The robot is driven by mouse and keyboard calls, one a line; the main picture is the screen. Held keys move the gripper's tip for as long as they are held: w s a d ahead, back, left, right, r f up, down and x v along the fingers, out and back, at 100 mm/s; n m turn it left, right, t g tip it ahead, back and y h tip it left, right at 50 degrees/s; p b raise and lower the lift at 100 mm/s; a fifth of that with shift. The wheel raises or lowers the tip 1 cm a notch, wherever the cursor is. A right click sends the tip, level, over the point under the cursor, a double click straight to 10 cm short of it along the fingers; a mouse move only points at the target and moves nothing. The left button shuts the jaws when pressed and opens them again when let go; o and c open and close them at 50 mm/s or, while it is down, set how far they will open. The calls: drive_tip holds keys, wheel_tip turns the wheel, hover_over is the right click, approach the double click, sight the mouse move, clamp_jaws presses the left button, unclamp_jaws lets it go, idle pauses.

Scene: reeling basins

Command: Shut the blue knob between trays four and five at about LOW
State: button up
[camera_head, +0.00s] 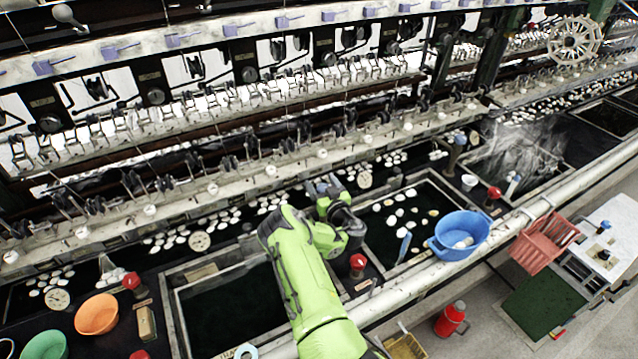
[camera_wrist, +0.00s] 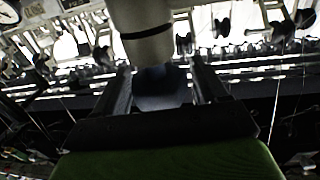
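The blue knob (camera_wrist: 160,88) is dark in the wrist view, below a pale round post with a black band (camera_wrist: 145,30). My gripper (camera_wrist: 162,95) has one finger on each side of it, and both fingers seem to touch its sides. In the head view my gripper (camera_head: 326,188) reaches the back edge of the basins, between two dark trays. A bit of blue shows at its tip there, but the arm hides most of the knob. I cannot read any LOW mark or the knob's angle.
A red-topped knob (camera_head: 357,262) stands close to the right of my arm. A blue basin (camera_head: 460,234) sits on the front edge to the right, and an orange bowl (camera_head: 97,314) lies at left. Reeling machinery with small spindles and rods runs close behind my gripper.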

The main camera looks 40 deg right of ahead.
drive_tip(key=shift+w, duration=0.1)
drive_tip(key=c, duration=0.9)
